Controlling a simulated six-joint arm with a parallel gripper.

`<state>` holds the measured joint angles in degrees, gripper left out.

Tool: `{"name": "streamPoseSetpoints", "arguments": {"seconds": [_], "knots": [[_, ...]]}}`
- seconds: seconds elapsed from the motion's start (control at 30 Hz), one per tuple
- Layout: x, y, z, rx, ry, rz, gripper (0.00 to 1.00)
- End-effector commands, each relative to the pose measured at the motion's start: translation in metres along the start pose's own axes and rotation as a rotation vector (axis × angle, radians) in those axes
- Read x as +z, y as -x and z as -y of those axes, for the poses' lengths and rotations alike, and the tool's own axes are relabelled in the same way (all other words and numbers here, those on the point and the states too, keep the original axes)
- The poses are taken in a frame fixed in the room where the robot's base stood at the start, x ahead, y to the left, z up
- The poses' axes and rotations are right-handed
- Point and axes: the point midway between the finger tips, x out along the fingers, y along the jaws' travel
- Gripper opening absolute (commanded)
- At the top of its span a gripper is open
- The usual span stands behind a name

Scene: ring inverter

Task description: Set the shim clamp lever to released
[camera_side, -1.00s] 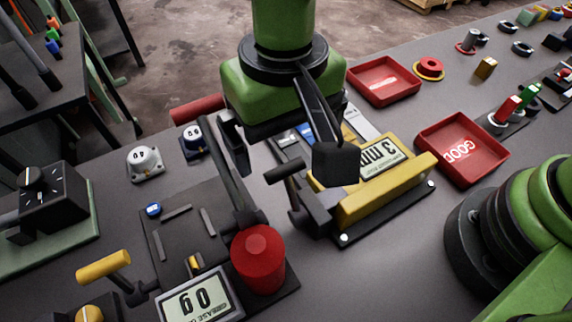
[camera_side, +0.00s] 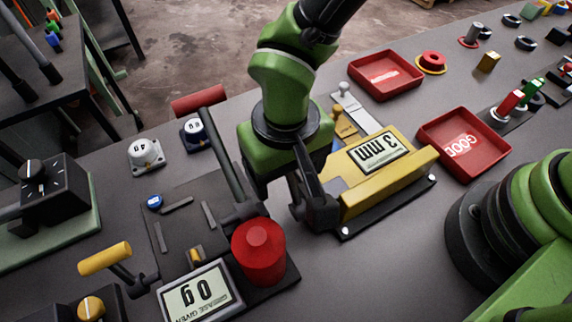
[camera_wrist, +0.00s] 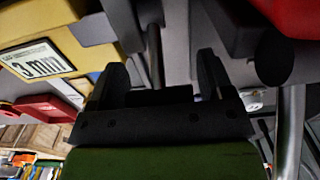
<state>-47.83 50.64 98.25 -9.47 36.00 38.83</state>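The shim clamp is the yellow fixture (camera_side: 395,185) with a "3 mm" display (camera_side: 379,152). It also shows in the wrist view (camera_wrist: 88,40). My gripper (camera_side: 308,205) is low at the clamp's left end, where the clamp's black lever is; my gripper hides most of the lever, so its position cannot be read in the side view. In the wrist view my gripper (camera_wrist: 160,80) has its two black fingers spread wide. A dark upright rod (camera_wrist: 154,50) shows between them, perhaps the lever; I cannot tell whether a finger touches it.
Left of my gripper stand a long dark lever with a red handle (camera_side: 199,100), a red cylinder (camera_side: 259,252) and a scale display (camera_side: 200,297). Red trays (camera_side: 463,147) lie right of the clamp. The table in front of the clamp is clear.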

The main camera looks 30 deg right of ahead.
Motion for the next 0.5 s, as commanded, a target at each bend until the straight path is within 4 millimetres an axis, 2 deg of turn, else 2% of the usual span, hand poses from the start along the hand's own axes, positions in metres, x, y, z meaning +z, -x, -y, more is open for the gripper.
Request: {"name": "streamPoseSetpoints", "arguments": {"seconds": [0.03,0.13,0.5], "knots": [[0.0,0.0002,-0.0001,0.0,0.0,0.0,0.56],[0.0,0.0002,-0.0002,0.0,0.0,0.0,0.33],[0.0064,0.0044,-0.0009,0.007,0.005,-0.117,0.31]]}}
